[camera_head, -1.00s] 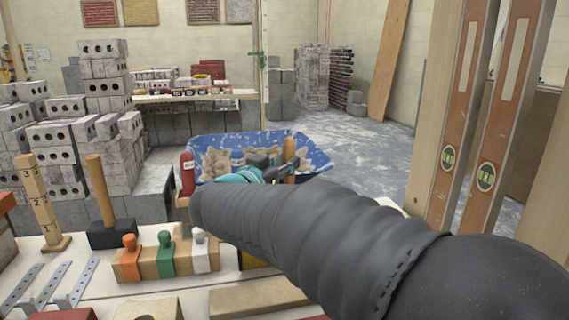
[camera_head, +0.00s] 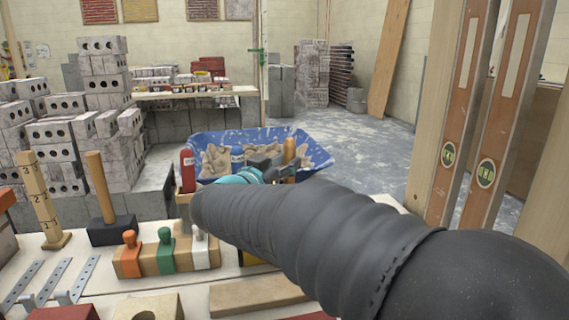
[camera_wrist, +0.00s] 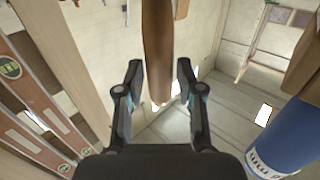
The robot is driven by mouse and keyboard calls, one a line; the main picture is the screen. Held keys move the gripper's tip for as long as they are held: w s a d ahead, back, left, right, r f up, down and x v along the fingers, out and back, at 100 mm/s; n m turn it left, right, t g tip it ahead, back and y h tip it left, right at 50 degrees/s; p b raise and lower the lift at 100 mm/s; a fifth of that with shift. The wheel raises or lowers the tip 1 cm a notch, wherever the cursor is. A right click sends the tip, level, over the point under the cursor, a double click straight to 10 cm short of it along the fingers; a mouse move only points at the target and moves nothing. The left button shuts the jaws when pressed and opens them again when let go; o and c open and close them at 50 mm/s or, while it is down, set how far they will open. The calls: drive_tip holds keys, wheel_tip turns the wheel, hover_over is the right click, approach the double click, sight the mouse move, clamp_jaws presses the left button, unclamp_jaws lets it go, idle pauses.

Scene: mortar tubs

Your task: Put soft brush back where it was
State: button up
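My gripper (camera_wrist: 160,80) has its two fingers partly closed around a brown wooden handle, which I take to be the soft brush (camera_wrist: 157,45). The handle runs out of the top of the wrist view, and its tapered end lies between the fingers. The brush's bristles are not in view there. In the head view my gripper (camera_head: 268,168) is partly hidden behind my dark arm, above the bench. An upright tan handle (camera_head: 289,150) shows beside its fingers, in front of the blue tub.
A blue mortar tub (camera_head: 318,152) stands beyond the bench. On the bench are a mallet (camera_head: 110,230), a wooden block with orange, green and white handled tools (camera_head: 150,262), and a red cylinder (camera_head: 187,172). Two spirit levels (camera_head: 455,130) lean at right.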

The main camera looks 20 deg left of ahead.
drive_tip(key=shift+o, duration=0.9)
drive_tip(key=v, duration=1.2)
drive_tip(key=w+d+r+n+y+p, duration=0.1)
drive_tip(key=w+d+r+n+y, duration=0.1)
drive_tip(key=w+d+r+y, duration=0.25)
drive_tip(key=w+d+r+n+y+p, duration=0.2)
drive_tip(key=d+r+n+y, duration=0.1)
drive_tip(key=d+y, duration=0.4)
drive_tip(key=s+d+f+g+h, duration=0.2)
drive_tip(key=s+d+f+g, duration=0.2)
drive_tip(key=d, duration=0.5)
drive_tip(key=s+d+f+m+g+h+p, duration=0.1)
drive_tip(key=s+d+f+g+h, duration=0.2)
drive_tip(key=s+d+f, duration=0.6)
drive_tip(key=s+d+f+m+g+h+p, duration=0.1)
drive_tip(key=s+d+f+g, duration=0.4)
drive_tip(key=s+d, duration=0.5)
drive_tip(key=shift+f+h, duration=0.75)
drive_tip(key=shift+s+d, duration=0.1)
drive_tip(key=shift+d, duration=0.05)
